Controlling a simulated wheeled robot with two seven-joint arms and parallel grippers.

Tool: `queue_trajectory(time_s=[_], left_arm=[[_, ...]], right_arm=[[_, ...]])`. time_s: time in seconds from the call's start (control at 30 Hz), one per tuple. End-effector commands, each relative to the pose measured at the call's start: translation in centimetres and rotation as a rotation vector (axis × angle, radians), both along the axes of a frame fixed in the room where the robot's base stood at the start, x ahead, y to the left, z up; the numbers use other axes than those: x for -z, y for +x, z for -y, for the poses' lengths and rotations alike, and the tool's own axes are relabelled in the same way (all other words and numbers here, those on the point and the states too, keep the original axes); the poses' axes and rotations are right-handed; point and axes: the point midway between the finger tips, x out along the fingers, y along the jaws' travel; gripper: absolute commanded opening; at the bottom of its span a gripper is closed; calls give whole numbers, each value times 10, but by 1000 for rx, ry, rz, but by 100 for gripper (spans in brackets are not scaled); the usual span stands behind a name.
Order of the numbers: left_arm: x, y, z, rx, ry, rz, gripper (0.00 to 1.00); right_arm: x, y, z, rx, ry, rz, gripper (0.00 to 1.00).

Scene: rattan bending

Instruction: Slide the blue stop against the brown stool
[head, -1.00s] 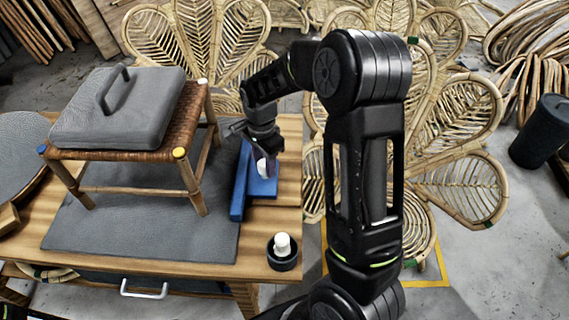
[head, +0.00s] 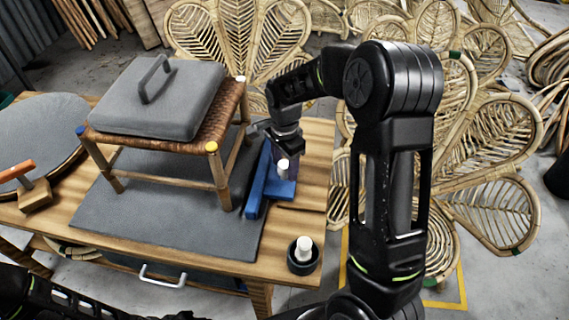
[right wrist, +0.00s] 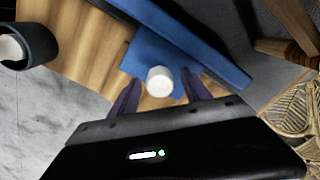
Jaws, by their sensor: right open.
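The brown stool (head: 222,120) has a woven seat and wooden legs. It stands upright on a grey mat, with a grey handled pad (head: 165,95) on its seat. The blue stop (head: 260,182) lies right of the stool, its long bar facing it; a strip of mat shows between bar and nearest leg. The stop also shows in the right wrist view (right wrist: 200,45), with a white knob (right wrist: 159,80) on its base. My right gripper (head: 285,158) is over the base, open, its dark fingers (right wrist: 160,92) on either side of the knob. My left gripper is out of view.
The grey mat (head: 150,222) covers much of the wooden table (head: 310,190). A black cup with a white piece (head: 303,258) sits at the front right corner. An orange-handled tool (head: 22,182) lies at left. Rattan frames (head: 480,210) stand behind and right.

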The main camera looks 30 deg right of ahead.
Motion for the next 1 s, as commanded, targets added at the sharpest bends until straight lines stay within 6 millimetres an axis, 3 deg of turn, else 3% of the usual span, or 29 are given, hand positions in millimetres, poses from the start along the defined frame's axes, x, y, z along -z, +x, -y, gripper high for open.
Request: queue_trajectory(time_s=[0.17, 0.6, 1.0], left_arm=[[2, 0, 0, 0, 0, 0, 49], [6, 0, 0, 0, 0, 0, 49], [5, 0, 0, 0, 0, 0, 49]], right_arm=[[-13, 1, 0, -1, -1, 3, 56], [-75, 1, 0, -1, 0, 3, 56], [-78, 0, 1, 4, 0, -2, 56]])
